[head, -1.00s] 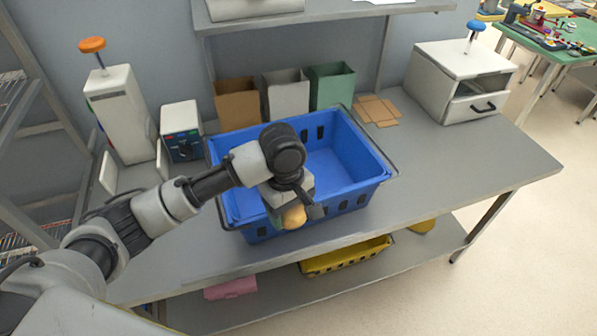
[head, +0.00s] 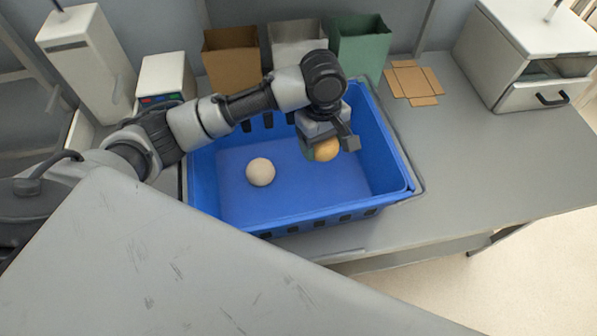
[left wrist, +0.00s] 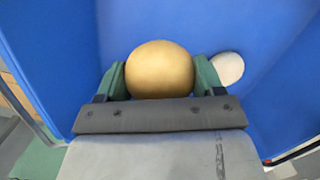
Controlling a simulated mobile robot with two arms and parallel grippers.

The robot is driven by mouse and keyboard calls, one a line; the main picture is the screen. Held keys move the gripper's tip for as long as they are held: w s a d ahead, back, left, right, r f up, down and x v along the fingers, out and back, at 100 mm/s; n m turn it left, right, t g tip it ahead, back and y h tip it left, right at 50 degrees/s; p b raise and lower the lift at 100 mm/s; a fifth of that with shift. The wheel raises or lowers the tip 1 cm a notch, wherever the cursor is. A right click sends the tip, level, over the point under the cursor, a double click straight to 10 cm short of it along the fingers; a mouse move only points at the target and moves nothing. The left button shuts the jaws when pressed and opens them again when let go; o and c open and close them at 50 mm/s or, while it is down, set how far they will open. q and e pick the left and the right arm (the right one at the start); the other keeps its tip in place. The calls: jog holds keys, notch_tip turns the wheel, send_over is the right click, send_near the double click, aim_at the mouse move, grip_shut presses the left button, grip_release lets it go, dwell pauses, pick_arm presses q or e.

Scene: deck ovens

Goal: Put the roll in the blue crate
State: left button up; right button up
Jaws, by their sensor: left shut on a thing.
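The roll (head: 327,150) is round and golden brown. My left gripper (head: 322,150) is shut on it and holds it over the right part of the blue crate (head: 240,210). In the left wrist view the roll (left wrist: 160,70) sits between the two green fingers of my left gripper (left wrist: 162,80), with the blue crate (left wrist: 190,20) behind it. I cannot tell how far the roll is above the crate's floor. A pale round piece (head: 260,172) lies inside the crate on the left; it also shows in the left wrist view (left wrist: 228,68). My right gripper is not in view.
Brown (head: 232,58), white (head: 297,42) and green (head: 360,46) bins stand behind the crate. Flat brown cardboard (head: 413,82) lies right of them. A white drawer unit (head: 520,65) is at the back right. The counter (head: 470,160) right of the crate is clear.

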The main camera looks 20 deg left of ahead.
pick_arm(q)
jog(key=shift+f, duration=0.5)
send_over(321, 176)
jog(key=f, duration=0.5)
jog(key=shift+w+a+f, duration=0.1)
jog(key=shift+w+a, duration=0.05)
jog(key=shift+a, duration=0.1)
jog(key=shift+f, duration=0.75)
notch_tip(321, 176, down, 3)
jog(key=shift+f+p, duration=0.2)
jog(key=shift+p, duration=0.1)
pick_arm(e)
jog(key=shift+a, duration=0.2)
pick_arm(q)
jog(key=o, duration=0.9)
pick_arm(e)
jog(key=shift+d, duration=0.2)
